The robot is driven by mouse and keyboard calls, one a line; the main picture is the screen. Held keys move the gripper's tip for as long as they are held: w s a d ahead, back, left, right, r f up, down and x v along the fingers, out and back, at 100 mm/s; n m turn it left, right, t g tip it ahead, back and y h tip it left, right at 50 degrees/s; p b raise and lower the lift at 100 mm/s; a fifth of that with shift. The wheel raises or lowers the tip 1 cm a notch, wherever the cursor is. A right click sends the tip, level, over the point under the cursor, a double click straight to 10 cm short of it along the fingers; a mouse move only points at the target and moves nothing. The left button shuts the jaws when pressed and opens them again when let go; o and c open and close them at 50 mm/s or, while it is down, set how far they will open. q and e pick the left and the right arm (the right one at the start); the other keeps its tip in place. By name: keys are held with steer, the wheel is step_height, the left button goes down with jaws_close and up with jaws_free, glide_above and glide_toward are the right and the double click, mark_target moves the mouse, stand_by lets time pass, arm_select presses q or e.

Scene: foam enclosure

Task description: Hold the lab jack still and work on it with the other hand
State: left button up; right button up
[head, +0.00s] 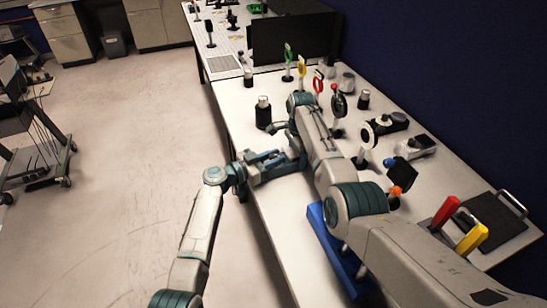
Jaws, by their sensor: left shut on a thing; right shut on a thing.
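The lab jack (291,155) seems to be the small, dark, partly hidden thing at the table's left edge, between my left gripper and my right forearm. My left gripper (268,162) reaches in from the left at table height and is shut on it. My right arm comes in from the lower right, runs up the table and bends back at the wrist. My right gripper (284,132) is close above the jack and shut on part of it. Its fingertips and the jack's knob are mostly hidden, so the exact contact does not show.
A black bottle (263,112) stands just beyond the grippers. Ring-shaped optics on posts (318,82) and several small instruments line the table's right side. A blue tray-like thing (327,240) lies beneath my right arm. Red and yellow handles (446,212) stand at the lower right.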

arm_select(q)
steer(key=m+g+h, duration=0.2)
steer(key=g, duration=0.2)
steer(key=shift+w+m, duration=0.1)
steer(key=shift+m, duration=0.3)
steer(key=shift+f+m+g+h, duration=0.1)
steer(key=shift+m+g+h, duration=0.15)
steer(key=shift+m+g, duration=0.85)
steer(key=shift+m+g+h, duration=0.25)
steer(key=shift+m+g, duration=0.35)
steer(key=shift+g, duration=0.9)
steer(key=shift+m+g, duration=0.5)
steer(key=shift+g, duration=0.3)
steer(key=o, duration=0.9)
